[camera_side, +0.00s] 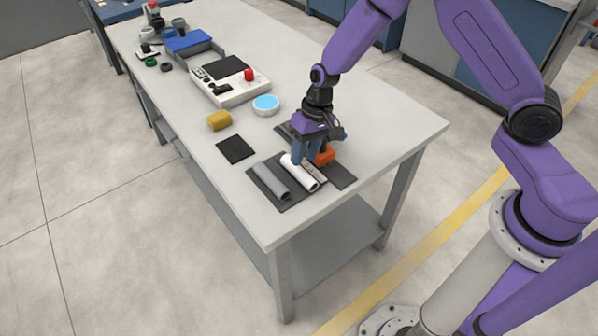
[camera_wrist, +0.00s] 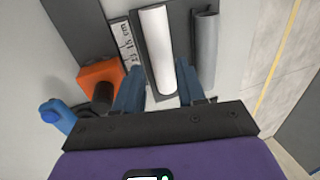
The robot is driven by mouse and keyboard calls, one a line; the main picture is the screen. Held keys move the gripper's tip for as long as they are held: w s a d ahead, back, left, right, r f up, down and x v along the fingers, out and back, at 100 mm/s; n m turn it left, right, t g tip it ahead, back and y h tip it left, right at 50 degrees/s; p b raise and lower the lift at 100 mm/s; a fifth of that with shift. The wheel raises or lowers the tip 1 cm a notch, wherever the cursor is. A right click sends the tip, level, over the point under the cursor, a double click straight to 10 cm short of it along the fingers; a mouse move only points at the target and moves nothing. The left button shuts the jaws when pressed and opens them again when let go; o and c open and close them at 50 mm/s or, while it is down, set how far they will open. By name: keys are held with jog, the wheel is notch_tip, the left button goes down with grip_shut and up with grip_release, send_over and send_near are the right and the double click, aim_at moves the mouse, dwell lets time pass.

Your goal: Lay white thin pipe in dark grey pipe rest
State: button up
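The white thin pipe (camera_side: 301,174) lies lengthwise over a dark grey base (camera_side: 290,204) near the table's front corner. In the wrist view the white pipe (camera_wrist: 157,45) shows in the middle, with a dark strip (camera_wrist: 143,65) along its side. I cannot tell how deeply it sits in that dark piece. A grey pipe-shaped piece (camera_side: 270,182) lies parallel to it, and also shows in the wrist view (camera_wrist: 205,50). My gripper (camera_side: 306,160) is low over the white pipe's far end. Its blue fingers (camera_wrist: 159,75) are apart, one on each side of the pipe.
An orange block (camera_wrist: 98,80) with a black knob stands close left of my gripper, beside a scale strip (camera_wrist: 125,45). A blue piece (camera_wrist: 57,116) is nearby. A black square (camera_side: 235,149), yellow block (camera_side: 219,120) and round blue-topped disc (camera_side: 266,105) lie farther back.

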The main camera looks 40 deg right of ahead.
aim_at(301, 168)
jog(key=shift+x, duration=2.15)
jog(key=shift+w+a, duration=0.1)
grip_shut()
